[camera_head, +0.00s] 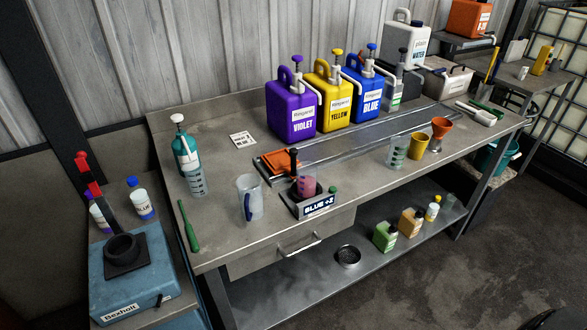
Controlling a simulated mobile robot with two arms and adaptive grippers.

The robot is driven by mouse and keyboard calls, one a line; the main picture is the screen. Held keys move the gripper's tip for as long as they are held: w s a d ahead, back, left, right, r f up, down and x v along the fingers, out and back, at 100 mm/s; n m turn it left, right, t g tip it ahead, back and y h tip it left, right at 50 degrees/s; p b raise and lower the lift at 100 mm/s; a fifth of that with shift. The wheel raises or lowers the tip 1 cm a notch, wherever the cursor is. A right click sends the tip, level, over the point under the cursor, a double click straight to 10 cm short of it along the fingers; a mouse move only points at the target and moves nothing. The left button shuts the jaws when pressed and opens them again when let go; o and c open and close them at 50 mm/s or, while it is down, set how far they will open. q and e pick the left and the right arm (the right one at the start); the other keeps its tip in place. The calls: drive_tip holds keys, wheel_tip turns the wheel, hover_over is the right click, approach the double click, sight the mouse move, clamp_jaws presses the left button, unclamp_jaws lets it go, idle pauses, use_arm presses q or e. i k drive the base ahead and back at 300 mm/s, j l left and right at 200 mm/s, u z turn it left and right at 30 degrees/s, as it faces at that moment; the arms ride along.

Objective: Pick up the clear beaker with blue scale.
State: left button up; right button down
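A clear beaker (256,195) with a blue strip on its side stands upright on the front left part of the grey workbench (221,240). It looks empty, and the marks of its scale are too small to read. Another clear beaker (397,153), with dark green marks, stands further right on the bench. Neither of my grippers can be made out in the head view, and nothing touches the blue-marked beaker.
A teal pump bottle (185,150) and green tool (188,228) are left. Violet (290,115), yellow (333,97) and blue (366,92) jugs stand behind. Bench surface before the beaker is clear.

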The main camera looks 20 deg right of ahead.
sight(307, 171)
drive_tip(key=j+z, duration=0.3)
drive_tip(key=j, duration=0.5)
drive_tip(key=j+z, duration=0.3)
drive_tip(key=j, duration=0.5)
